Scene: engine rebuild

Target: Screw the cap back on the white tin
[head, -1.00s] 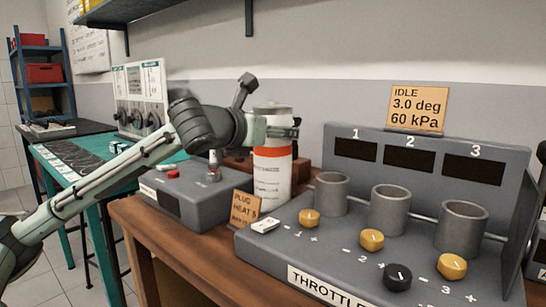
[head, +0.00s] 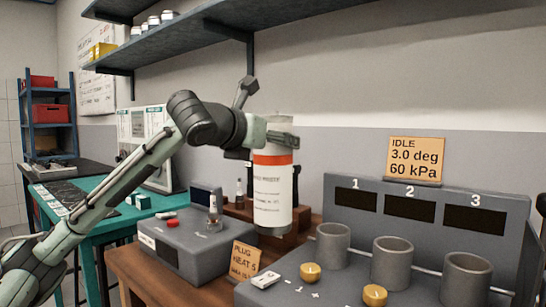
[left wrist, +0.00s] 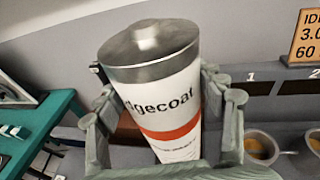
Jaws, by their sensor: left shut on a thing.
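The white tin (head: 272,190) has an orange band, a grey metal top and a grey base. My left gripper (head: 276,140) is shut around its upper part in the head view. The tin is held upright, and its base looks clear of the bench. In the left wrist view the tin (left wrist: 160,105) stands between the two fingers of my left gripper (left wrist: 165,100), with part of its label reading "gecoat". Its grey top (left wrist: 148,45) has a small lighter raised spot in the middle; I cannot tell if this is the cap. No separate cap is discernible. My right gripper is out of view.
A grey throttle panel (head: 350,293) with three cylinders and yellow knobs stands at the right. A grey plug box (head: 183,246) and an orange sign (head: 243,259) are at the left of the tin. A wooden rack (head: 237,213) is behind. A shelf (head: 180,36) hangs above.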

